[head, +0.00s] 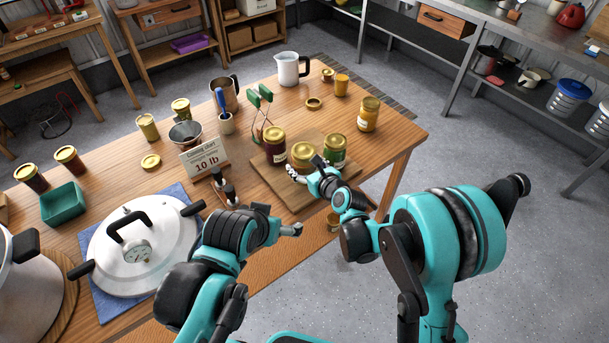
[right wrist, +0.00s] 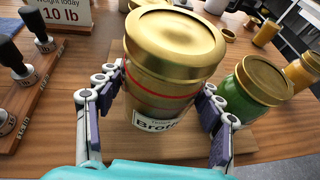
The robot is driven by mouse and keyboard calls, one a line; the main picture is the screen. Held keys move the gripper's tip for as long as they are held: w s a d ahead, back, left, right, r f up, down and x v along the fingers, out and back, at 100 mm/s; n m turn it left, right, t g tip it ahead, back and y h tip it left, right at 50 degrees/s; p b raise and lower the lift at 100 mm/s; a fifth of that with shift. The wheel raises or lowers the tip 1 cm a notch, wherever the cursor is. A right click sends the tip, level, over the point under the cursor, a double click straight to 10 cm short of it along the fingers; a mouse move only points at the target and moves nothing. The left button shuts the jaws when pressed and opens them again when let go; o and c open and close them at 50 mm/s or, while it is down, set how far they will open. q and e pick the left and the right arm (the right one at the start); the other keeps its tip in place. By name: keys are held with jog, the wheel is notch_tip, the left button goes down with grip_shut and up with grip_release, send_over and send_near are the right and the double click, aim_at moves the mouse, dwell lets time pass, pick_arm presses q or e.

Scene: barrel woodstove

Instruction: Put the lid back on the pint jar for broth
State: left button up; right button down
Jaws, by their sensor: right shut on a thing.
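The pint jar for broth (right wrist: 160,95) stands upright in the right wrist view, with a "Broth" label and a thin red band. A gold lid (right wrist: 175,38) sits on its top; I cannot tell whether it is tightened. My right gripper (right wrist: 160,108) is shut on the jar, a finger on each side below the lid. It also shows in the head view (head: 302,174). My left gripper (head: 292,230) is apart from the jars near the table's front edge; its fingers are unclear.
A dark red jar (head: 273,147) and a green jar (head: 335,151) stand close beside the broth jar. A "10 lb" sign (head: 205,159) is to the left. A loose gold ring (head: 314,103) lies behind.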

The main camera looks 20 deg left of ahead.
aim_at(305, 174)
notch_tip(305, 174, down, 4)
jog(key=shift+f+b, duration=0.1)
jog(key=shift+b, duration=0.85)
jog(key=c, duration=0.7)
grip_release()
jog(key=o, duration=0.4)
